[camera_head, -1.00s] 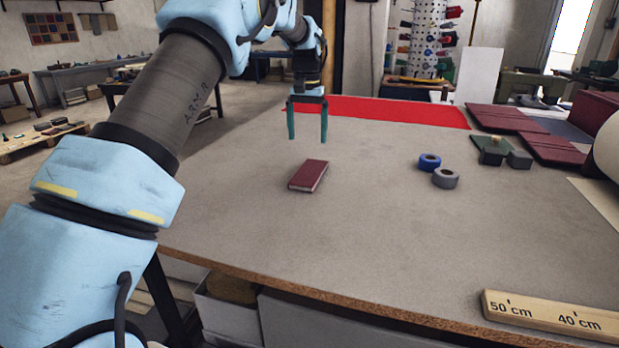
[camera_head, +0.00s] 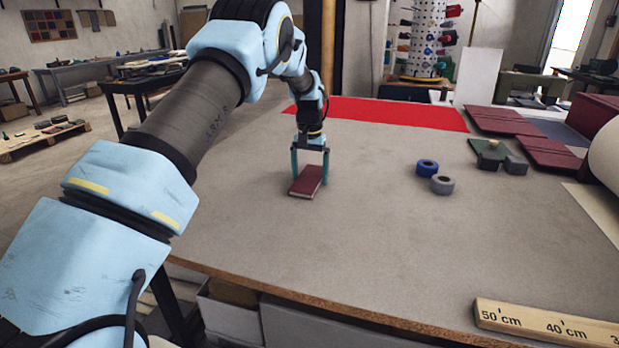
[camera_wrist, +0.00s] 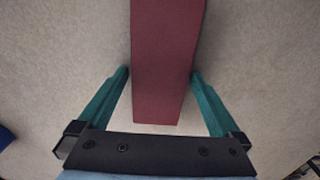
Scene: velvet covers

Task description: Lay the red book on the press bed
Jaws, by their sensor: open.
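The red book (camera_head: 306,182) lies flat on the grey worktable in the head view. In the wrist view the book (camera_wrist: 166,60) runs up the middle, between the two green fingers. My gripper (camera_head: 309,182) is open and points down, with one finger on each side of the book. In the wrist view my gripper (camera_wrist: 160,80) shows a gap between each finger and the book. A flat bright red area (camera_head: 385,112) lies at the back of the table; I cannot tell whether it is the press bed.
A blue tape roll (camera_head: 427,167) and a grey tape roll (camera_head: 442,185) stand right of the book. Dark red covers (camera_head: 508,120) lie at the back right, near small dark blocks (camera_head: 515,165). A wooden ruler (camera_head: 550,325) lies at the front right.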

